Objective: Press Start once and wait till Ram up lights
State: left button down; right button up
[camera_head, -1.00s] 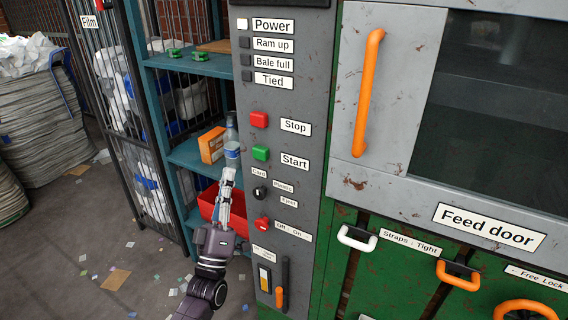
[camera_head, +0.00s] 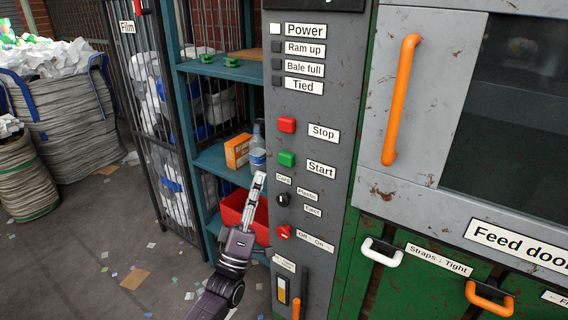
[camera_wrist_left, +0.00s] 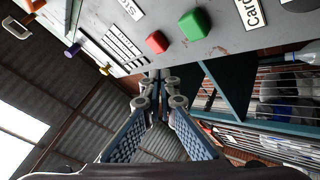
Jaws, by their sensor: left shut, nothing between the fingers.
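The green Start button (camera_head: 287,158) sits on the grey control panel (camera_head: 342,95), below the red Stop button (camera_head: 287,124). The Ram up lamp (camera_head: 276,49) is dark, and the Power lamp (camera_head: 275,29) above it is white. My left gripper (camera_head: 260,177) is shut and empty, left of the panel and a little below the Start button, apart from it. In the left wrist view the shut fingers (camera_wrist_left: 160,78) point toward the panel, with the green button (camera_wrist_left: 194,24) and red button (camera_wrist_left: 157,42) beyond them. My right gripper is not in view.
Left of the panel stands a teal shelf (camera_head: 222,69) with an orange box (camera_head: 237,151), a bottle (camera_head: 257,150) and a red bin (camera_head: 233,207). The selector knob (camera_head: 283,199) and red Off/On switch (camera_head: 284,232) sit below Start. The feed door handle (camera_head: 401,100) juts out at right.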

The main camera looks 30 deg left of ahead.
aim_at(287, 158)
pick_arm(q)
jog(key=w+b, duration=0.3)
jog(key=w, duration=0.4)
jog(key=shift+d, duration=0.25)
dwell(1.1)
jog(key=shift+w+b, duration=0.35)
jog(key=shift+b, duration=0.05)
dwell(0.4)
